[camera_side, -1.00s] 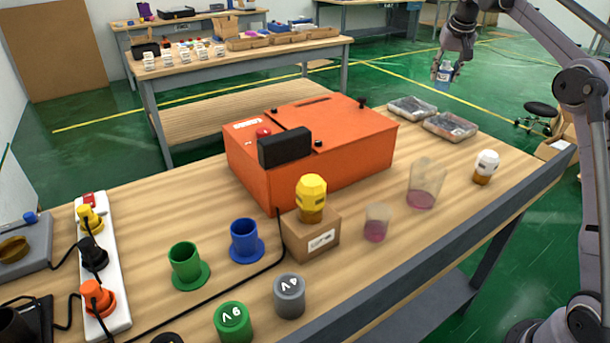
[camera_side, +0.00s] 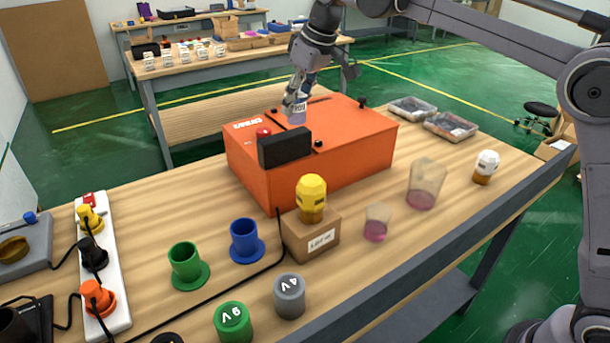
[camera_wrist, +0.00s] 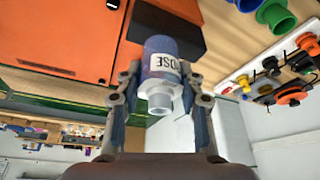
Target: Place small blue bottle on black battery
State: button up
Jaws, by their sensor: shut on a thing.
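The small blue bottle (camera_side: 297,115) is translucent blue-violet with a white label. My gripper (camera_side: 296,101) is shut on it and holds it over the orange machine, just above and behind the black battery as the side view shows it. In the wrist view the bottle (camera_wrist: 160,61) sits between both fingers of my gripper (camera_wrist: 158,82), with its label partly readable. The black battery (camera_side: 285,148) is a dark block at the front edge of the orange machine. It also shows in the wrist view (camera_wrist: 187,34), partly hidden behind the bottle. The bottle's exact height is unclear.
The orange machine (camera_side: 350,150) has a red button (camera_side: 263,132) and black knobs on top. A yellow-capped bottle (camera_side: 311,195) stands on a cardboard box (camera_side: 312,240) in front. Green (camera_side: 187,265) and blue (camera_side: 245,240) holders and clear cups (camera_side: 426,182) stand nearby.

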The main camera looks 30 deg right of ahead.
jog(key=s+a+n+g+y, duration=0.1)
jog(key=s+a+n, duration=0.3)
jog(key=a, duration=0.5)
jog(key=s+a+n+y, duration=0.1)
jog(key=s+a+n, duration=0.1)
jog(key=s+a, duration=0.5)
jog(key=n+g, duration=0.1)
jog(key=n, duration=0.3)
send_over(168, 337)
jog(key=s+a, duration=0.1)
jog(key=shift+y, duration=0.3)
jog(key=f, duration=1.2)
jog(key=shift+s+f, duration=0.1)
jog(key=shift+s, duration=0.1)
jog(key=shift+f, duration=2.05)
jog(key=shift+f, duration=0.1)
jog(key=o, duration=1.2)
jog(key=shift+c, duration=0.2)
